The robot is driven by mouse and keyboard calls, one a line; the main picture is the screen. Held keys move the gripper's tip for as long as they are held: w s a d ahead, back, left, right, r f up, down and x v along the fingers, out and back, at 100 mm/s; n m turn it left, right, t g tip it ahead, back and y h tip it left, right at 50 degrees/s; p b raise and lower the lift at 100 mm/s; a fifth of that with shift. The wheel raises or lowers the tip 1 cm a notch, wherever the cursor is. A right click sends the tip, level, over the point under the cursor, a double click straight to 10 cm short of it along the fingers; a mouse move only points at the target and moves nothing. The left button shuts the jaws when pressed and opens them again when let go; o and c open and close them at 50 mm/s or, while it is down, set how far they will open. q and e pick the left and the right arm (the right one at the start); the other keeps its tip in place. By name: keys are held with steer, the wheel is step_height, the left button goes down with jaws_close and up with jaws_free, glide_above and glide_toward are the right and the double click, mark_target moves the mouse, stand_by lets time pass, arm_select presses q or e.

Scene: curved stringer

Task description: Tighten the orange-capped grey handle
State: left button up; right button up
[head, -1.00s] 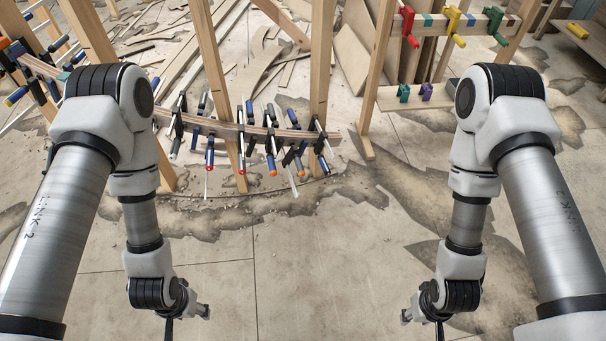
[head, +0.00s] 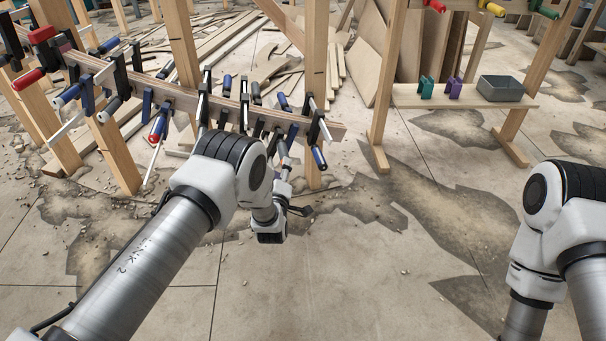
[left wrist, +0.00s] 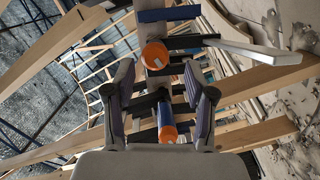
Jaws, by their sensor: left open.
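In the left wrist view, an orange cap (left wrist: 154,55) faces the camera just beyond and between the fingertips; its handle is mostly hidden behind it, so its grey is hard to tell. Below it, a blue handle (left wrist: 164,108) with an orange end also shows between the fingers. My left gripper (left wrist: 158,78) is open, with one finger on each side and nothing visibly clasped. In the head view, my left gripper (head: 284,160) reaches up to the clamps near the right end of the curved wooden stringer (head: 185,97); the target cap is not clear there. My right gripper is out of view.
Several clamps hang along the stringer, with blue handles (head: 318,157) close by the left gripper. Wooden posts (head: 315,80) stand around it. A shelf (head: 420,99) at right bears a green clamp, a purple clamp and a grey bin (head: 501,89). The front floor is clear.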

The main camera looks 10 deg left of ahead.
mark_target(285, 152)
arm_select(q)
steer(key=w+b, duration=0.1)
steer(key=w, duration=0.1)
steer(key=w+b, duration=0.1)
steer(key=w, duration=0.2)
steer(key=w+a+b, duration=0.1)
steer(key=w+b, duration=0.1)
steer(key=shift+w, duration=0.2)
steer(key=shift+w+r, duration=0.2)
steer(key=shift+w, duration=0.1)
jaws_close()
